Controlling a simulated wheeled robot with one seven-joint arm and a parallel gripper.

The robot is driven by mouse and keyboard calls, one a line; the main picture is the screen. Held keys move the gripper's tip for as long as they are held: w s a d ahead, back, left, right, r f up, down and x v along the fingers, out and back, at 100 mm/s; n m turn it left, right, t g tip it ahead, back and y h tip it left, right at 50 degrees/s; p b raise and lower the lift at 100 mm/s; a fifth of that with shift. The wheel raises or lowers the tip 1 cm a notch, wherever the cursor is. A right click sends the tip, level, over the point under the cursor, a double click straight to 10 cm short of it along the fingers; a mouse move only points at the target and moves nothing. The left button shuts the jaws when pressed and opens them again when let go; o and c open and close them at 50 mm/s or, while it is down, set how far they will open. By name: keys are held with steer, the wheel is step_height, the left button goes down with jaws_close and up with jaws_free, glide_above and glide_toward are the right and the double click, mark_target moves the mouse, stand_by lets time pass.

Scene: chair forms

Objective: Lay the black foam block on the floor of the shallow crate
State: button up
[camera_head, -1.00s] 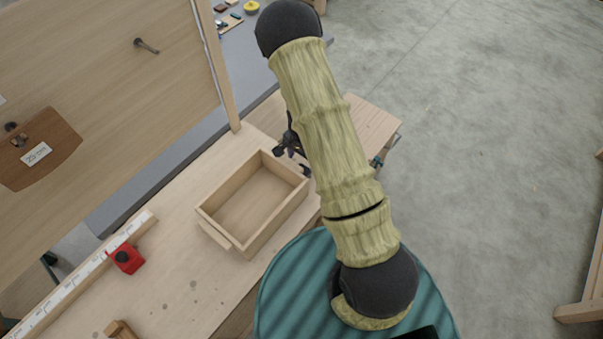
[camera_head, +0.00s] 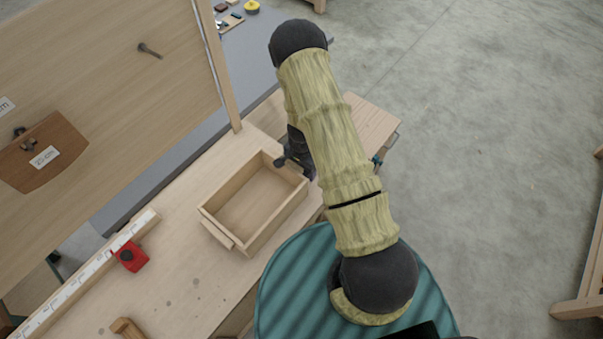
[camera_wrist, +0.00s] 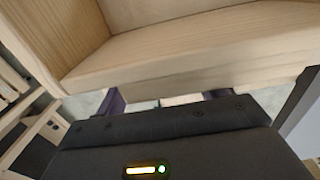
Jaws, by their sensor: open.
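The shallow crate (camera_head: 224,229) is a light wooden open box on the workbench, left of my arm, and its visible floor is bare. In the wrist view a pale wooden wall (camera_wrist: 190,62), apparently the crate's, fills the upper part. My gripper (camera_head: 296,165) is open at the crate's far right corner, partly hidden behind my arm. Its fingers (camera_wrist: 165,99) show in part beyond the dark gripper body in the wrist view, with nothing clearly seen between them. I cannot make out the black foam block in either current view.
A red-and-black piece (camera_head: 131,258) sits beside a white measuring strip (camera_head: 85,275) on the bench. A wooden post (camera_head: 216,70) rises behind the crate. Small items, including a yellow one (camera_head: 251,7), lie at the far top. Concrete floor (camera_head: 480,130) is open at right.

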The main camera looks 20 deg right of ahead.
steer(key=c, duration=1.1)
steer(key=shift+r, duration=0.1)
steer(key=shift+r+b, duration=0.45)
steer(key=shift+b, duration=0.1)
steer(key=shift+w+d+r+b, duration=0.1)
steer(key=shift+w+d+b, duration=1.45)
steer(key=shift+d, duration=0.9)
steer(key=shift+w+d+r+b, duration=0.1)
steer(key=shift+w+d+b, duration=1)
steer(key=shift+w+d, duration=1.1)
steer(key=shift+w+d+r+b, duration=0.1)
steer(key=shift+w+d+b, duration=1.3)
steer(key=shift+d, duration=1.25)
steer(key=shift+w, duration=0.1)
